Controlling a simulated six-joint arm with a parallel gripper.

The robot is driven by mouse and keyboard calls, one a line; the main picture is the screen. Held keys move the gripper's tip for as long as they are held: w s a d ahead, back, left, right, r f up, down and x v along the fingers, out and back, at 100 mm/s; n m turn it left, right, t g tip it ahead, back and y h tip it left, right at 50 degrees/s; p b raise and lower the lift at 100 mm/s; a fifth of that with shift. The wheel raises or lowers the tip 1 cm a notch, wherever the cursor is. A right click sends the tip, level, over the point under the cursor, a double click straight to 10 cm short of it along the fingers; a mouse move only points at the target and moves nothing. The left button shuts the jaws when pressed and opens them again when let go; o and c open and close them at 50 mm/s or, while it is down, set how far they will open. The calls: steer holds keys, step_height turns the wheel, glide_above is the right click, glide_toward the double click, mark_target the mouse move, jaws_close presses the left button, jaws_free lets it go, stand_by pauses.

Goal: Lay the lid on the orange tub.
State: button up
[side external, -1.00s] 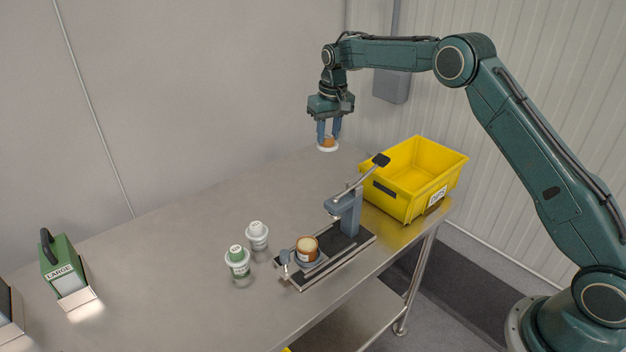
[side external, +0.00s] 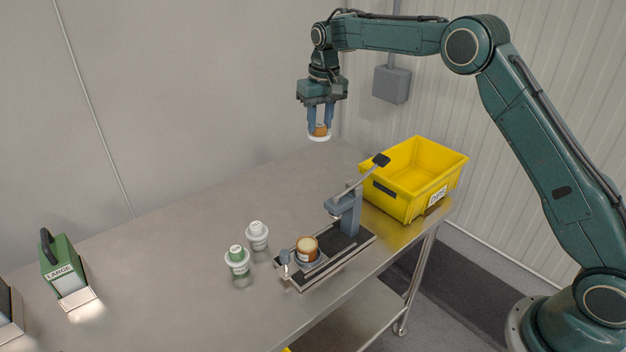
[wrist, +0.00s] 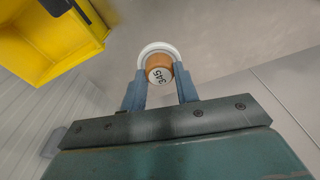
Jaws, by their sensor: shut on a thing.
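The orange tub (side external: 308,253) stands upright in the holder of the bench fixture in the side view. Its pale round top faces up with no lid on it. My gripper (side external: 320,130) is high above the back of the table, up and slightly right of the tub. It is shut on the lid (side external: 319,138), which has a white rim and an orange knob. In the wrist view the lid (wrist: 159,67) sits between the fingertips of my gripper (wrist: 160,80), with dark lettering on its knob that I cannot read surely.
The fixture has a grey post and lever (side external: 347,208) right of the tub.

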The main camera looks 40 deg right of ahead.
steer(key=s+a, duration=1.3)
steer(key=a, duration=0.1)
steer(key=f, duration=1.2)
steer(key=shift+w+a+f, duration=0.15)
steer(key=shift+w+f, duration=0.15)
steer(key=shift+f, duration=0.05)
steer(key=shift+f, duration=0.2)
glide_above(306, 243)
steer(key=shift+s+f, duration=0.2)
steer(key=shift+f, duration=1.95)
steer(key=shift+f, duration=0.25)
